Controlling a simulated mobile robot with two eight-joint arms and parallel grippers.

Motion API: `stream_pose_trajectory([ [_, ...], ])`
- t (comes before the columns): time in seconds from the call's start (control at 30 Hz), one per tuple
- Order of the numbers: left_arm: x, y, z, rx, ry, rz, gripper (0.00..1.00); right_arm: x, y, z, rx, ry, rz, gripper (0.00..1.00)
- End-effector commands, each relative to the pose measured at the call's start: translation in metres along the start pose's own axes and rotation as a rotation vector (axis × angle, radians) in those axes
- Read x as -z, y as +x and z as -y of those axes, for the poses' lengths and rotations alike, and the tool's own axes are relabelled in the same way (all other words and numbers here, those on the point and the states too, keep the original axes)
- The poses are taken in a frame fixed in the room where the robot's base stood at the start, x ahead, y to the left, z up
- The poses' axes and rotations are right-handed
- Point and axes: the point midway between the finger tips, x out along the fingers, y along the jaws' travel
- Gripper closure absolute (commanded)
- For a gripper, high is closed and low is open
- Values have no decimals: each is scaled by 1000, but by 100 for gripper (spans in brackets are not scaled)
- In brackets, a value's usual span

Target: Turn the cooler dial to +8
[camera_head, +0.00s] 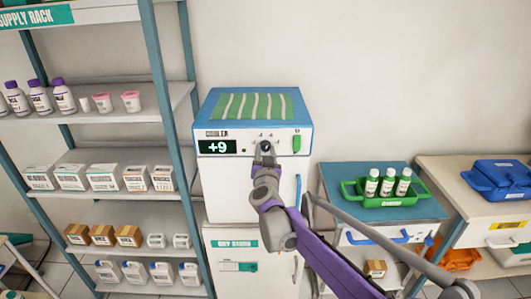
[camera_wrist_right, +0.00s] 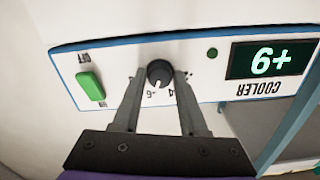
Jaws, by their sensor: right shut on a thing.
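The white cooler (camera_head: 227,183) with a blue top stands in the middle of the head view. Its display (camera_head: 217,147) reads +9; it shows upside down in the right wrist view (camera_wrist_right: 270,60). The dark round dial (camera_wrist_right: 160,73) is on the front panel between the display and a green switch (camera_wrist_right: 90,86). My right gripper (camera_head: 265,153) is at the panel, with its fingers on both sides of the dial, shut on it. In the head view the gripper largely covers the dial. Numbers printed around the dial are partly hidden by the fingers. My left gripper is not in view.
A supply rack (camera_head: 164,108) with bottles and boxes stands close on the left. A striped green cloth (camera_head: 253,107) lies on the cooler. On the right, a cabinet holds a green tray (camera_head: 407,201) of bottles, beside a blue case (camera_head: 497,177).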

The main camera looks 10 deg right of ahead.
Motion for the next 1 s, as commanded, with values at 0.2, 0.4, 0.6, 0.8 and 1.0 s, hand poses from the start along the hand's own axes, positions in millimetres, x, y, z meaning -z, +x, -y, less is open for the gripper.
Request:
stream_pose_trajectory([
  [0.2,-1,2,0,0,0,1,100,0,0,0,0,70,0,100],
  [0.4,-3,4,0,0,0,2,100,-1,0,0,0,211,0,100],
  [0.6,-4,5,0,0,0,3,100,0,0,1,0,392,0,100],
  [0.8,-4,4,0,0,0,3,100,0,0,1,0,567,0,100],
  [1.0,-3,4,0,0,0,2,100,1,0,1,0,713,0,100],
])
